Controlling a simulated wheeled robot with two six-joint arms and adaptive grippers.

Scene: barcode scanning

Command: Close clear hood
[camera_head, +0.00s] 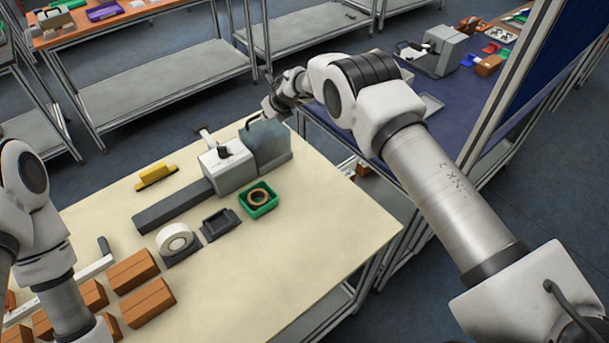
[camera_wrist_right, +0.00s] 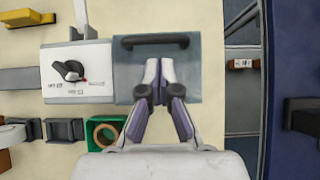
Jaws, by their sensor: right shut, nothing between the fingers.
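The clear hood (camera_head: 270,138) is a translucent grey-blue cover at the right end of the grey-white machine (camera_head: 222,170). Its dark bar handle (camera_head: 253,121) is on its far side. In the right wrist view the hood (camera_wrist_right: 125,80) lies under my fingers, with its handle (camera_wrist_right: 155,41) just beyond the fingertips. I cannot tell how far it is tilted. My right gripper (camera_head: 271,108) is shut and empty, above the hood by the handle; its fingertips (camera_wrist_right: 159,70) are together. Whether they touch the hood is unclear. My left gripper is out of view.
A green bin (camera_head: 272,208) with a brown ring, a black tray (camera_head: 219,226) and a white tape roll (camera_head: 174,239) stand in front of the machine. A yellow block (camera_head: 155,175) lies behind. Several brown boxes (camera_head: 133,271) are front left. The table's front right is clear.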

